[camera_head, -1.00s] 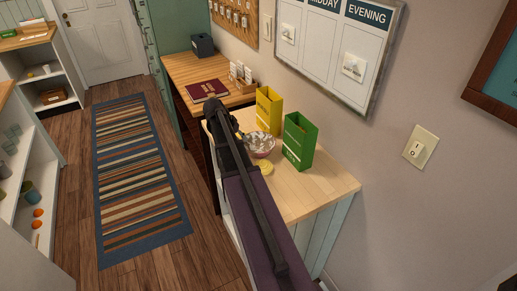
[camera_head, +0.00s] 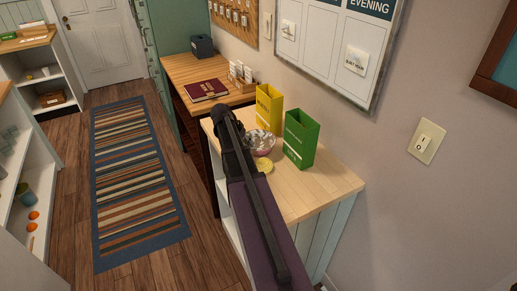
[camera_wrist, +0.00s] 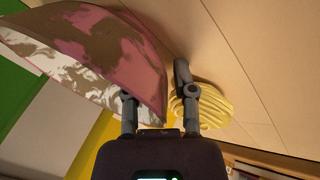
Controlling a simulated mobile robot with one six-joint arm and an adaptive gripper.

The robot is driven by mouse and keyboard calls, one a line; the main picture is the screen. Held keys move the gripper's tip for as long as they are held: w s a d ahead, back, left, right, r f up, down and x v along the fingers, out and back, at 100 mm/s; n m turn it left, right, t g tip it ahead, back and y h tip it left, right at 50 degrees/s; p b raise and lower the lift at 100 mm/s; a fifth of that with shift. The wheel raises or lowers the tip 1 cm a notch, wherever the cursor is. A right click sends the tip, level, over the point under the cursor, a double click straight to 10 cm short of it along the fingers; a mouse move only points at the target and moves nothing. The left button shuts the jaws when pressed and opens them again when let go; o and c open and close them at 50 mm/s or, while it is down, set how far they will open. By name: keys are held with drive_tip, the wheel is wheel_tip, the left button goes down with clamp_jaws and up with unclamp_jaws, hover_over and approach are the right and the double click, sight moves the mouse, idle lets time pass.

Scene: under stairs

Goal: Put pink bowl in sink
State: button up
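The pink bowl (camera_head: 263,148), with pale mottled patches, sits on the wooden countertop (camera_head: 310,188). In the wrist view, the bowl (camera_wrist: 110,45) fills the upper left. My gripper (camera_wrist: 156,85) has its fingers apart at the bowl's edge. The left finger's tip is hidden by the bowl wall; the right finger is outside it, with a visible gap between. In the head view my gripper is mostly hidden by my arm, just left of the bowl. No sink shows in either view.
A yellow ridged round thing (camera_wrist: 205,102) lies close beside the right finger. A yellow box (camera_head: 268,108) and a green box (camera_head: 300,138) stand behind and right of the bowl. A wooden desk with a dark red book (camera_head: 206,90) lies beyond. A striped rug (camera_head: 137,180) covers open floor at left.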

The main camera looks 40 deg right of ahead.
idle(0.5)
clamp_jaws()
drive_tip(key=shift+r, duration=0.15)
wheel_tip(320, 180, up, 2)
drive_tip(key=p, duration=0.2)
drive_tip(key=shift+r+p, duration=0.2)
drive_tip(key=shift+p, duration=0.15)
drive_tip(key=shift+s+a+r+p, duration=0.15)
drive_tip(key=shift+r+p, duration=0.2)
drive_tip(key=shift+s+a+r+p, duration=0.1)
drive_tip(key=shift+r+p, duration=0.2)
drive_tip(key=shift+r, duration=0.05)
drive_tip(key=s+a, duration=0.3)
drive_tip(key=a, duration=0.1)
drive_tip(key=s+a, duration=0.3)
drive_tip(key=a, duration=0.1)
drive_tip(key=s+a+r+p, duration=0.1)
drive_tip(key=s+a, duration=0.2)
drive_tip(key=a, duration=0.1)
drive_tip(key=shift+a, duration=0.25)
